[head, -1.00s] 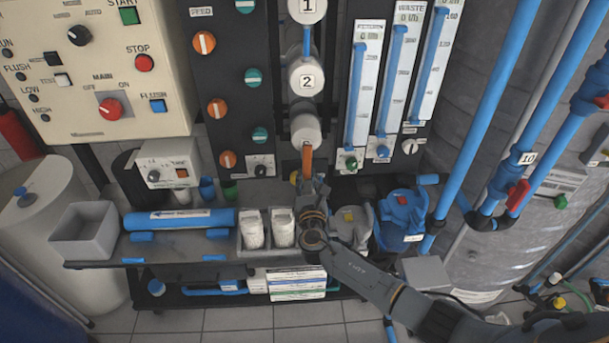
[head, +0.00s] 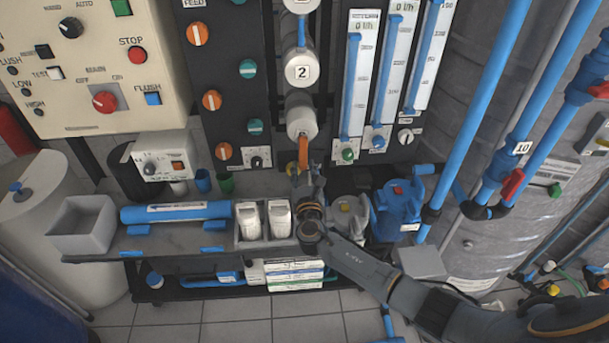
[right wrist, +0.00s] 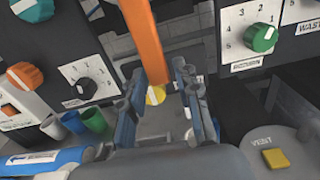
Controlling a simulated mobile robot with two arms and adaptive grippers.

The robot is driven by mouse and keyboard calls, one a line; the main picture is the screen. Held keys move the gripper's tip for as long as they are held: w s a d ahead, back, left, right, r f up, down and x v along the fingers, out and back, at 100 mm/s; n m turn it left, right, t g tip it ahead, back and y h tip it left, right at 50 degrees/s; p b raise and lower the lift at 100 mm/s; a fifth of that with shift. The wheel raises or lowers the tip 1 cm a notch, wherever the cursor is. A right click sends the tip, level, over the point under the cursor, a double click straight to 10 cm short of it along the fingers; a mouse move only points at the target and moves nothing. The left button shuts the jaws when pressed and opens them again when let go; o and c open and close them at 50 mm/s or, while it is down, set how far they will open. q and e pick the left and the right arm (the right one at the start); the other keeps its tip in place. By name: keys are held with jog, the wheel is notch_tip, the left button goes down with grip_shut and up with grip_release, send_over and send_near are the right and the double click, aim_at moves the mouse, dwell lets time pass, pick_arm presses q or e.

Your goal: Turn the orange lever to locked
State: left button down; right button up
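The orange lever (head: 303,147) hangs down below the white cylinder end under the number 2 housing. In the right wrist view the lever (right wrist: 143,35) is a long orange bar slanting down from the top, its lower end near the gap between my fingers. My right gripper (head: 306,172) is at the lever's lower end. In the right wrist view its two blue-grey fingers (right wrist: 165,95) stand apart, so it is open; I cannot tell whether either finger touches the lever. My left gripper is not in view.
The white housing (head: 304,70) stands above the lever. A blue pump (head: 400,205) and vertical blue pipes (head: 470,125) are at the right.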

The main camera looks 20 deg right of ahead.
jog(key=v, duration=1.2)
jog(key=s+d+f+m+g+y, duration=0.1)
jog(key=s+d+f+m+g, duration=0.25)
jog(key=f, duration=0.75)
jog(key=s+f+m+g, duration=0.3)
jog(key=s+f+m, duration=0.25)
jog(key=f, duration=0.55)
jog(key=s+d+f+m+g+y, duration=0.1)
jog(key=s+f+m+g, duration=0.2)
jog(key=s+f, duration=0.5)
jog(key=s+f+m+g+y, duration=0.1)
jog(key=s+f+m+g, duration=0.1)
jog(key=s+f+m, duration=0.4)
jog(key=s+a+f+m+g+y, duration=0.1)
jog(key=s+f+m, duration=0.5)
jog(key=s, duration=0.8)
jog(key=s+a+f+m+g+y, duration=0.1)
jog(key=s+f+m+g, duration=0.3)
jog(key=s, duration=0.7)
notch_tip(320, 180, down, 3)
jog(key=m, duration=0.2)
jog(key=shift+r+m, duration=0.2)
jog(key=shift+m, duration=0.1)
jog(key=shift+o, duration=0.4)
jog(key=shift+a, duration=0.1)
